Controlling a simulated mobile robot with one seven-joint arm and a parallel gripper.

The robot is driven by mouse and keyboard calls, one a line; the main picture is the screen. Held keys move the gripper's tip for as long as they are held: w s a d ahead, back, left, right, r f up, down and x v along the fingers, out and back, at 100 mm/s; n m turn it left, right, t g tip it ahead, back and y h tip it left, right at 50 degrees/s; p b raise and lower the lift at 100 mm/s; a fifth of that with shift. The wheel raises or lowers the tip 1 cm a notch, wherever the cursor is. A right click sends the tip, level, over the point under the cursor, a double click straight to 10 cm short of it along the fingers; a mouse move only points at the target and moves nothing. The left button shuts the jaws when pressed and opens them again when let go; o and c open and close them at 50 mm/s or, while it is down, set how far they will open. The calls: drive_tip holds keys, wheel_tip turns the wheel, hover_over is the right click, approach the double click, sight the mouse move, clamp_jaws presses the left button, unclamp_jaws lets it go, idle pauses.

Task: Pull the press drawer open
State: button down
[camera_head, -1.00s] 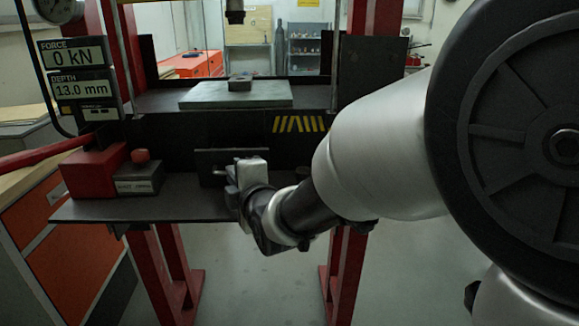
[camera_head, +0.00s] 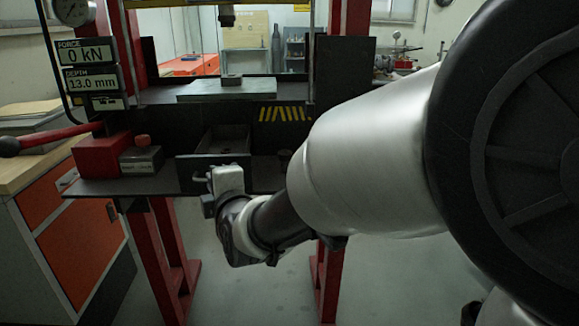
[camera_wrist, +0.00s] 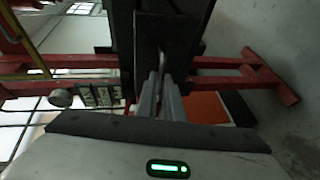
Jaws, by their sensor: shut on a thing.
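The press drawer is out of the press, with its dark front panel (camera_head: 187,172) towards me and its open tray (camera_head: 228,134) showing behind. My gripper (camera_head: 203,180) is at the front panel, shut on the drawer's handle (camera_head: 197,178). Much of the panel's right side is hidden behind my gripper and wrist. In the wrist view, the two fingers of my gripper (camera_wrist: 161,92) close around the grey handle (camera_wrist: 161,58), with the dark panel beyond.
The red press frame (camera_head: 168,255) stands around the drawer. A red block (camera_head: 103,158) and a small grey box with a red knob (camera_head: 141,160) sit left of the drawer. A red lever (camera_head: 50,137) sticks out left. A workbench (camera_head: 60,225) stands at far left.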

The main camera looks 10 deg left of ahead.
drive_tip(key=shift+s, duration=0.25)
drive_tip(key=c, duration=1.9)
unclamp_jaws()
drive_tip(key=b+v, duration=0.4)
drive_tip(key=v, duration=1.3)
drive_tip(key=shift+s, duration=0.2)
drive_tip(key=shift+d+r, duration=0.1)
drive_tip(key=shift+d, duration=0.05)
